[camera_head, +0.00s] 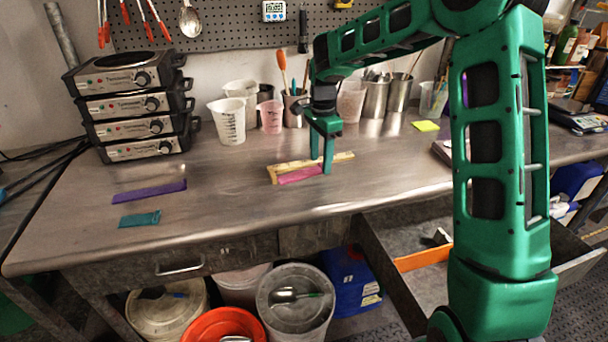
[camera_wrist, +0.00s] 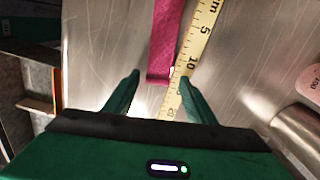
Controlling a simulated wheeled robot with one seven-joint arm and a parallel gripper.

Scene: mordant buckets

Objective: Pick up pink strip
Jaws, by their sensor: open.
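The pink strip (camera_head: 300,174) lies on the metal bench, close alongside a yellow ruler (camera_head: 340,157). In the wrist view the pink strip (camera_wrist: 168,42) reaches down from the top edge, and its near end lies between my fingers in the picture. The ruler (camera_wrist: 197,45) runs beside it on the right, with its lower end also between the fingers. My gripper (camera_head: 322,165) points down at the strip's right end in the head view. In the wrist view my gripper (camera_wrist: 158,92) is open, with a finger on each side and nothing held.
A purple strip (camera_head: 149,192) and a teal strip (camera_head: 139,219) lie at the bench's left. Stacked hot plates (camera_head: 135,108) stand behind them. Beakers (camera_head: 228,121) and metal cups (camera_head: 375,98) line the back. An open drawer (camera_head: 405,285) juts out below the front edge.

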